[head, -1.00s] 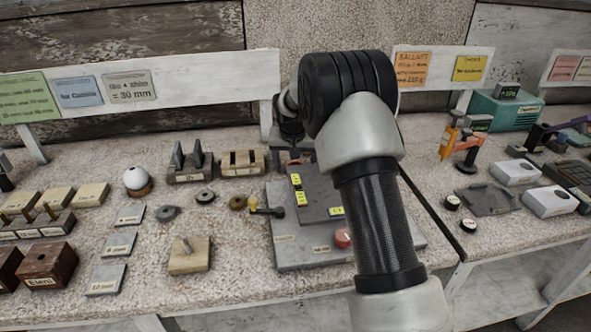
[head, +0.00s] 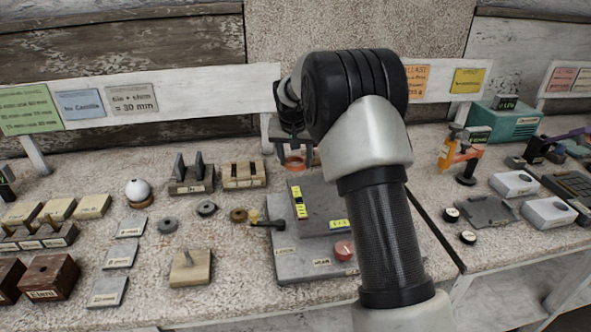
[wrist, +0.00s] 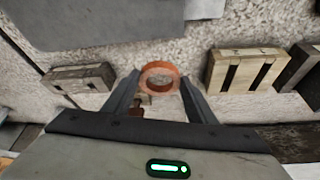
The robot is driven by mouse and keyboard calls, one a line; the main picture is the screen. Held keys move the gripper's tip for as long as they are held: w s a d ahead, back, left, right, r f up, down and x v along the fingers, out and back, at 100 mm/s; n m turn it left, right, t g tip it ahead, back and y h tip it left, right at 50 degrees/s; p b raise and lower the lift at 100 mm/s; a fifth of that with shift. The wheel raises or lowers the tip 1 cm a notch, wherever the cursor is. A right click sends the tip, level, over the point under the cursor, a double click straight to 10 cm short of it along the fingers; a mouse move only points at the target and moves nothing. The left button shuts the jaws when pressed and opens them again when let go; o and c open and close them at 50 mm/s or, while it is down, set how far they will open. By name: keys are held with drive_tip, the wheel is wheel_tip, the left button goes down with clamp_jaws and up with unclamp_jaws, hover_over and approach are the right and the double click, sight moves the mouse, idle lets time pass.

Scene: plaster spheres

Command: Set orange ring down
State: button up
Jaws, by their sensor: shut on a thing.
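The orange ring (wrist: 146,77) is held between the fingertips of my gripper (wrist: 160,82), which is shut on it. In the wrist view its opening faces the camera and pale speckled bench shows around it. In the head view the ring (head: 294,165) shows below my gripper (head: 291,151), behind the grey base plate (head: 292,264) and right of the slotted wooden block (head: 244,183). I cannot tell how high the ring is above the bench. My arm hides part of the bench behind and right of it.
In the wrist view the slotted block (wrist: 245,70) is right of the ring, and another wooden block (wrist: 80,78) is left. Small brown parts (wrist: 138,111) show beneath the gripper. A white back rail (head: 200,96) runs behind the bench.

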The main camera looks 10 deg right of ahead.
drive_tip(key=r, duration=0.1)
drive_tip(key=r+p, duration=0.1)
drive_tip(key=r, duration=0.1)
drive_tip(key=s+d+r, duration=0.1)
drive_tip(key=shift+d+r, duration=0.1)
drive_tip(key=shift+r, duration=0.05)
drive_tip(key=s+d+r+p, duration=0.1)
drive_tip(key=s+d+p, duration=0.2)
drive_tip(key=s, duration=0.5)
drive_tip(key=s+d+r+p, duration=0.2)
drive_tip(key=s+d+p, duration=0.2)
drive_tip(key=s, duration=0.3)
drive_tip(key=shift+s+r+p, duration=0.2)
drive_tip(key=shift+s+p, duration=0.2)
drive_tip(key=shift+p, duration=0.05)
drive_tip(key=shift+f+b, duration=2.45)
drive_tip(key=shift+f, duration=0.35)
drive_tip(key=shift+f+b, duration=0.7)
drive_tip(key=shift+b, duration=0.1)
drive_tip(key=o, duration=1.1)
